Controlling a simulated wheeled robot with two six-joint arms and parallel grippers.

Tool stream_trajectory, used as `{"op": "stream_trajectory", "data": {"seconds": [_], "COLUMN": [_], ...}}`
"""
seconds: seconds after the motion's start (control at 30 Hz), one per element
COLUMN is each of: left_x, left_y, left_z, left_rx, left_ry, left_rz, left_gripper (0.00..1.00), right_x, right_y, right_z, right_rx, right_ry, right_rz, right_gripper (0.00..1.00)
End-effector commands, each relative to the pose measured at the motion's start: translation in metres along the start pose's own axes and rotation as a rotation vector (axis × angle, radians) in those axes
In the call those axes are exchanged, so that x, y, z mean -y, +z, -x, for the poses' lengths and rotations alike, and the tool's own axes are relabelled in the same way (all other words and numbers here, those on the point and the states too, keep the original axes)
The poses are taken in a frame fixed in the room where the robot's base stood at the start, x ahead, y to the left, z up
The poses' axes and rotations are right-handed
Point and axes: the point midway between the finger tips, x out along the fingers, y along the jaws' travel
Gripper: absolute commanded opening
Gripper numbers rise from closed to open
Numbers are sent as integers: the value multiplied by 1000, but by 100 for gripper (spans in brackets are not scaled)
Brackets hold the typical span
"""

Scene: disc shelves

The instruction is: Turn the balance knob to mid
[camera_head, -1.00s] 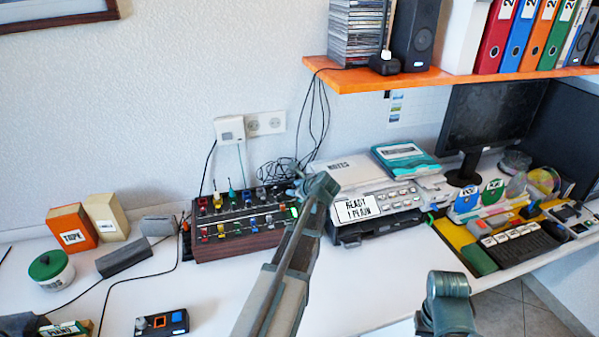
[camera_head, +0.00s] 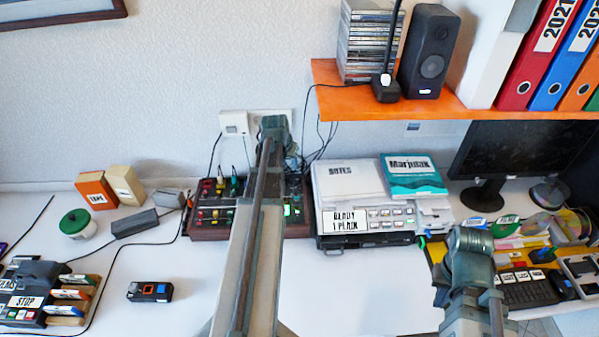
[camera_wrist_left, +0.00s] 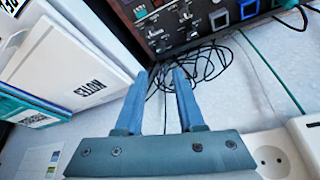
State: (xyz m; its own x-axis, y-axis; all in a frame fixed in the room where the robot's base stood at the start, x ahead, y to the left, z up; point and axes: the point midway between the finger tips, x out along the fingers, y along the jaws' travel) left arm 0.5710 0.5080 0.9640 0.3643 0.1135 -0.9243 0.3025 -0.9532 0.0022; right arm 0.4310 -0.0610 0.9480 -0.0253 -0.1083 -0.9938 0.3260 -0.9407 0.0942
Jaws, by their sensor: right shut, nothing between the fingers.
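A dark mixer panel with wooden sides (camera_head: 208,233) and several coloured knobs stands on the desk against the wall. My left arm crosses in front of it and hides its middle. In the left wrist view the panel's edge (camera_wrist_left: 190,40) shows at the top, with small knobs and switches. I cannot tell which one is the balance knob or where it points. My left gripper (camera_wrist_left: 160,72) has two blue fingers apart with nothing between them, over black cables beside the panel. My right arm shows at the lower right of the head view; its fingers are not seen.
A grey device with a white notes folder (camera_head: 347,182) and a teal book (camera_head: 412,175) stands right of the mixer. An orange shelf (camera_head: 350,103) hangs above. A wall socket (camera_wrist_left: 268,158) and loose cables are near my left gripper. The front desk is mostly clear.

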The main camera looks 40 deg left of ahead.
Motion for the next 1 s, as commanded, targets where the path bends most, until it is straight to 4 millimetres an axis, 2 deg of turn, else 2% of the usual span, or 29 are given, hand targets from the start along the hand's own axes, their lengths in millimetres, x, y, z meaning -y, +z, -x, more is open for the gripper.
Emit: {"op": "stream_trajectory", "data": {"seconds": [0.17,0.37,0.57,1.0], "left_x": [0,0,0,0], "left_y": [0,1,1,1], "left_z": [-3,-16,-41,-108], "left_rx": [0,0,0,0], "left_ry": [0,-1,-1,-1], "left_rz": [0,-3,-4,-4], "left_gripper": [38,38,38,38], "right_x": [0,2,4,10], "right_y": [0,-1,-2,-6], "right_z": [-3,-15,-38,-100], "right_rx": [0,0,0,0], "right_ry": [0,0,0,0], "right_rz": [0,0,0,0], "right_gripper": [0,0,0,0]}}
